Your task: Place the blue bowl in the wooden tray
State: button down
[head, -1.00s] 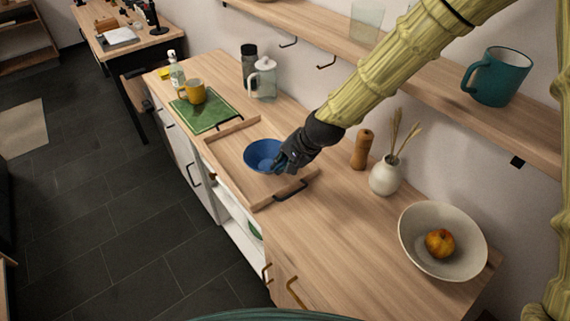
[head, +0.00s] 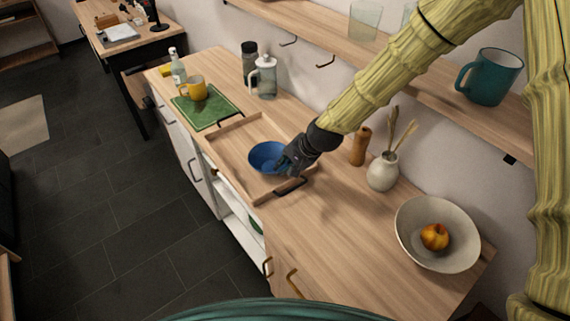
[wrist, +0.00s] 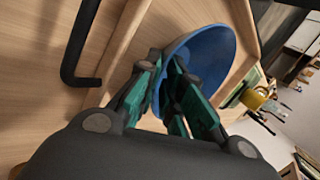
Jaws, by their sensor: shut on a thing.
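The blue bowl (head: 266,156) is at the wooden tray, inside its outline in the head view. My gripper (head: 284,164) is shut on the bowl's near right rim. In the wrist view the fingers (wrist: 172,95) pinch the wall of the bowl (wrist: 212,52), which looks tilted there. The wooden tray (head: 232,146) lies on the counter with a dark handle (head: 290,187) at its near end. The handle also shows in the wrist view (wrist: 78,45). I cannot tell whether the bowl's base touches the tray floor.
A green board (head: 206,108) with a yellow mug (head: 194,89) lies beyond the tray. A glass jug (head: 264,78) and dark bottle (head: 249,60) stand behind. A pepper mill (head: 360,146), white vase (head: 383,172) and large bowl with fruit (head: 438,212) stand to the right. A shelf (head: 400,60) runs above.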

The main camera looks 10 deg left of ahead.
jog(key=c, duration=1.6)
grip_release()
jog(key=shift+o, duration=0.2)
jog(key=shift+r, duration=0.15)
jog(key=b+v, duration=0.2)
jog(key=v, duration=0.9)
jog(key=shift+d+r, duration=0.2)
jog(key=shift+r, duration=0.15)
